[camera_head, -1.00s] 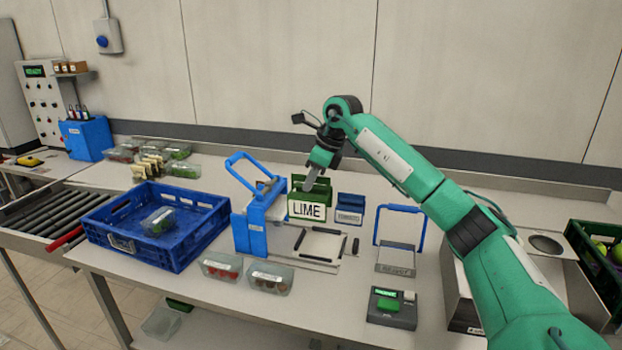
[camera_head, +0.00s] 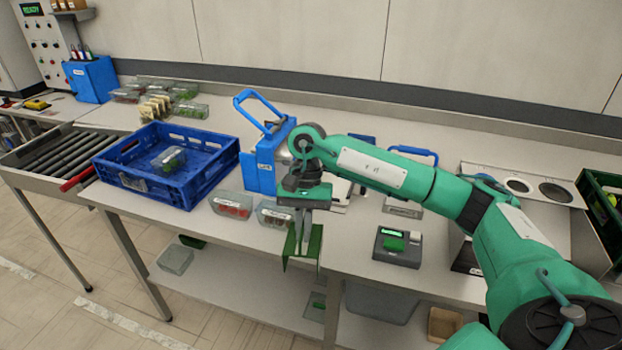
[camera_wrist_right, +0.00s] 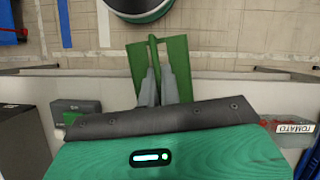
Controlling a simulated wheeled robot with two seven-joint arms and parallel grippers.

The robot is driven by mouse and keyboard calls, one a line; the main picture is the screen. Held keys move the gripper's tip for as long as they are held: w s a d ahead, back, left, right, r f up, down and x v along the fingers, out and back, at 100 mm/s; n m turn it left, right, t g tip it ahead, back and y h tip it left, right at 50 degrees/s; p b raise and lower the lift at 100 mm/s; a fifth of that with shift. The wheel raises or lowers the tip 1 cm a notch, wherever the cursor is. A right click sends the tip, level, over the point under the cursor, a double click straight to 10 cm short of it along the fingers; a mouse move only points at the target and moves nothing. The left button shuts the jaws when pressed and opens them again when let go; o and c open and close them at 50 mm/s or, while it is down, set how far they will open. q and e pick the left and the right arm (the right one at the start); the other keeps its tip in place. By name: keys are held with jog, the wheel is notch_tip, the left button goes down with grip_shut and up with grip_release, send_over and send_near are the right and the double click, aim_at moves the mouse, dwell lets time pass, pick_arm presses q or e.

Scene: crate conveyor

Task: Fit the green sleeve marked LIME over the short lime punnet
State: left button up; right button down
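My right gripper (camera_head: 304,222) is shut on a green sleeve (camera_head: 290,248), held near the table's front edge. In the right wrist view the same sleeve (camera_wrist_right: 178,60) shows as green panels beyond the two fingers (camera_wrist_right: 163,85). Its LIME marking is not visible now. A clear punnet with green contents (camera_head: 169,159) lies in the blue crate (camera_head: 185,197). More punnets with green contents (camera_head: 190,110) stand at the back left. I cannot tell which is the short lime punnet. My left gripper is not in view.
A red-filled punnet (camera_head: 231,205) and a darker-filled punnet (camera_head: 272,213) stand just left of the gripper. Behind them is a blue stand (camera_head: 262,172). A dark device with a green button (camera_head: 397,246) is to the right. My arm hides part of the table.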

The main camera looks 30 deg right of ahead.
jog(key=s+a+f+n+h, duration=0.2)
jog(key=s+a+f+n, duration=0.4)
jog(key=n, duration=0.2)
jog(key=shift+s+a+g+h, duration=0.25)
jog(key=shift+g+h, duration=0.15)
